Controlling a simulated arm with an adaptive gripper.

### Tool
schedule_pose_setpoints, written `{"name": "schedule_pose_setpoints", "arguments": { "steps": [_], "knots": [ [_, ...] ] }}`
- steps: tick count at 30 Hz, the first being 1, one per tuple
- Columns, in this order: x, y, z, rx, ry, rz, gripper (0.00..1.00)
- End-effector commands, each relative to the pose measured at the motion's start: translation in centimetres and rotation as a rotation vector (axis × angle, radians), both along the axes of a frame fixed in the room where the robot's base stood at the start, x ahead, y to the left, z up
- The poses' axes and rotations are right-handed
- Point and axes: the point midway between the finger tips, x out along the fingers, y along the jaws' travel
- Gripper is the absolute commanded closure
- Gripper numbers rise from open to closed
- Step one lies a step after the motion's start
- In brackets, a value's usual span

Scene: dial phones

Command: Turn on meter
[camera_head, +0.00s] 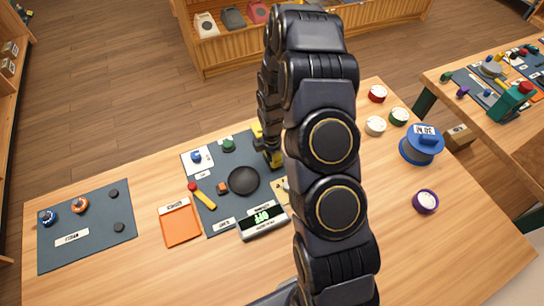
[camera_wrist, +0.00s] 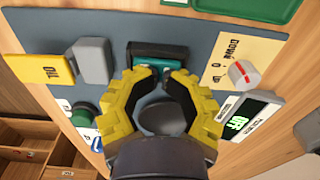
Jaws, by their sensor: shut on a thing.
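The meter (camera_head: 263,221) is a pale box with a dark screen and green text that looks like OFF, at the mat's front edge. It also shows at the right of the wrist view (camera_wrist: 243,118). My yellow-fingered gripper (camera_head: 268,147) is over the back right of the dark mat, partly hidden by my arm. In the wrist view my gripper (camera_wrist: 160,73) is shut on a teal and black block (camera_wrist: 158,53), which is partly hidden by the fingers. A pale knob with a red stripe (camera_wrist: 243,74) sits on a cream panel (camera_wrist: 255,47) near the meter, apart from my fingers.
The dark mat (camera_head: 215,215) also bears a round black disc (camera_head: 243,181), a green button (camera_head: 228,145) and a yellow lever with a red knob (camera_head: 202,195). An orange tray (camera_head: 180,224) lies left of it. A blue spool (camera_head: 421,144) stands at the right.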

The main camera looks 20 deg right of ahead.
Motion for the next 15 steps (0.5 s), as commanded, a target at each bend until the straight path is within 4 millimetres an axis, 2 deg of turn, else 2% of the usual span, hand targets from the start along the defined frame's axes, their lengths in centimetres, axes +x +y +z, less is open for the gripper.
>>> {"name": "schedule_pose_setpoints", "arguments": {
  "steps": [1, 8, 11, 15],
  "knots": [
    [1.1, 0.3, -0.6, 0.002, -0.041, 0.003, 1.0],
    [1.3, 0.3, 0.1, 0.0, -0.044, 0.002, 1.0],
    [1.3, 0.2, 1.6, -0.001, -0.039, 0.001, 1.0],
    [0.6, 0.1, 4.5, 0.0, -0.011, -0.001, 1.0]
  ]
}}
